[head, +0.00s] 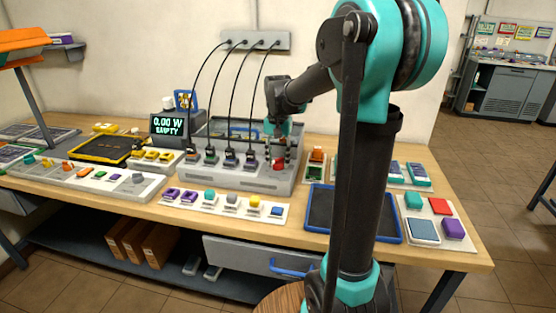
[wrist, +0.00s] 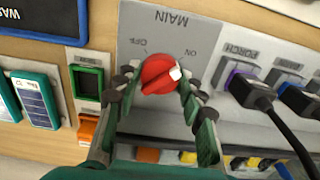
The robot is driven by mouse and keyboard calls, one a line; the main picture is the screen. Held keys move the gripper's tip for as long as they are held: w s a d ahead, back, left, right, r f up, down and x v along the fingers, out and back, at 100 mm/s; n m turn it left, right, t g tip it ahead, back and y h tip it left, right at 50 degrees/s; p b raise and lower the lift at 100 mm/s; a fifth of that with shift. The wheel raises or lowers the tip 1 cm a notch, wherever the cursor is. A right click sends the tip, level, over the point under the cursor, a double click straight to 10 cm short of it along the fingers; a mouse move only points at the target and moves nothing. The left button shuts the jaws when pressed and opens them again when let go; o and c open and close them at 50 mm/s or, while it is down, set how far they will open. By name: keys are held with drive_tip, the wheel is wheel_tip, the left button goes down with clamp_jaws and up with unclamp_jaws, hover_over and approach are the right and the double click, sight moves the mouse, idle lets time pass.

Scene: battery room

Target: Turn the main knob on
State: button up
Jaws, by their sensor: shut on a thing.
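The main knob (wrist: 159,75) is red with a white mark, on a grey panel lettered MAIN, with OFF at left and ON at right in the wrist view. The white mark is on the right side of the knob, the side of the ON label; I cannot tell if it lines up with it. My gripper (wrist: 158,88) has one finger on each side of the knob and is shut on it. In the head view the knob (head: 279,163) shows at the right end of the grey power unit (head: 235,175), with my gripper (head: 280,155) over it.
Black cables (head: 225,85) run from a wall strip to plugs left of the knob; one plug labelled PORCH (wrist: 240,82) is close to my right finger. A display (head: 168,127) reads 0.00 W EMPTY. A blue-rimmed tray (head: 319,207) lies in front, right of the unit.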

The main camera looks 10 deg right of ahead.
sight(278, 159)
drive_tip(key=o, duration=1.2)
drive_tip(key=shift+c, duration=0.2)
drive_tip(key=shift+r, duration=0.1)
wheel_tip(278, 159, up, 12)
